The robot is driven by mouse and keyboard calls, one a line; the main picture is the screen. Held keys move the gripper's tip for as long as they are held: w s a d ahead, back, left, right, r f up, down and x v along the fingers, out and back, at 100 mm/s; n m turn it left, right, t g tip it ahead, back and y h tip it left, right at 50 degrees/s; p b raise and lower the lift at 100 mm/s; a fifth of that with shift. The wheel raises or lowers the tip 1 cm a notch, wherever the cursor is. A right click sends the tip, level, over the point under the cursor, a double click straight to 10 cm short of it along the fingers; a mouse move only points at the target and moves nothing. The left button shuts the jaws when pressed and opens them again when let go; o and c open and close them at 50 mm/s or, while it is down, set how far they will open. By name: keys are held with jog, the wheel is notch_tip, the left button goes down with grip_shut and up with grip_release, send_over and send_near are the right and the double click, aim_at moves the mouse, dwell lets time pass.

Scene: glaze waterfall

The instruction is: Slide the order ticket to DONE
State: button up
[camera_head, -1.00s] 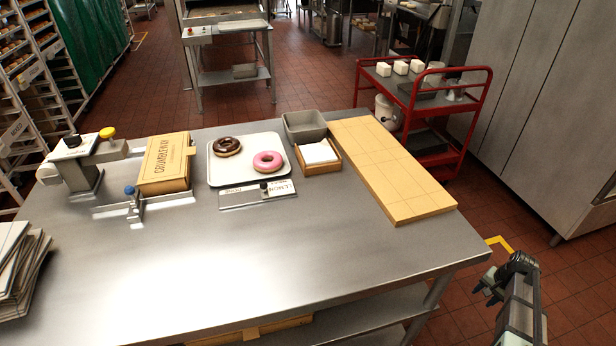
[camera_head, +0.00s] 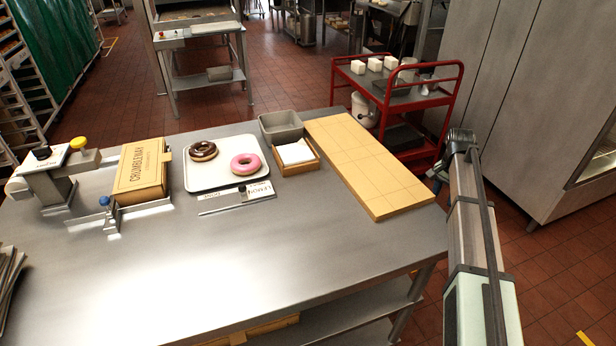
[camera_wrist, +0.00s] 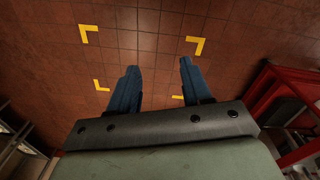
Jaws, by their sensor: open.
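The order ticket (camera_head: 262,191), a white card with lettering that looks like LEMON, sits at the right part of a low metal rail (camera_head: 222,206) on the steel table. A small dark knob (camera_head: 242,189) stands on the rail just left of that lettering. Smaller lettering on the rail's left part is too small to read surely. My gripper (camera_wrist: 158,64) is open and empty in the wrist view, its two blue fingers apart above the floor. In the head view it is partly hidden behind my arm, right of the table, well away from the ticket.
A tray (camera_head: 212,182) with a chocolate and a pink doughnut lies behind the rail. A napkin box (camera_head: 311,164), grey bin (camera_head: 280,125) and wooden board (camera_head: 367,174) stand to the right. A CRUMBLEWAY box (camera_head: 140,176) is left. The table front is clear. A red cart (camera_head: 457,92) stands behind.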

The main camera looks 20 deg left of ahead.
jog(key=s+a+r, duration=0.1)
jog(key=a+r, duration=0.4)
jog(key=s+a+r+h, duration=0.1)
jog(key=a+r, duration=0.4)
jog(key=a, duration=0.1)
jog(key=s+a+r+m+h, duration=0.1)
jog(key=a+r, duration=0.4)
jog(key=a, duration=0.1)
jog(key=shift+s+r, duration=0.2)
jog(key=shift+r, duration=0.15)
jog(key=s+a+r+n+y, duration=0.1)
jog(key=s+a+r+n, duration=0.15)
jog(key=s+a, duration=0.5)
jog(key=s+a+r+n, duration=0.1)
jog(key=s+a+r, duration=0.3)
jog(key=a, duration=0.7)
notch_tip(320, 180, up, 4)
jog(key=n+y, duration=0.2)
jog(key=n, duration=0.1)
send_over(242, 186)
notch_tip(242, 186, down, 12)
jog(key=shift+f, duration=0.2)
grip_shut()
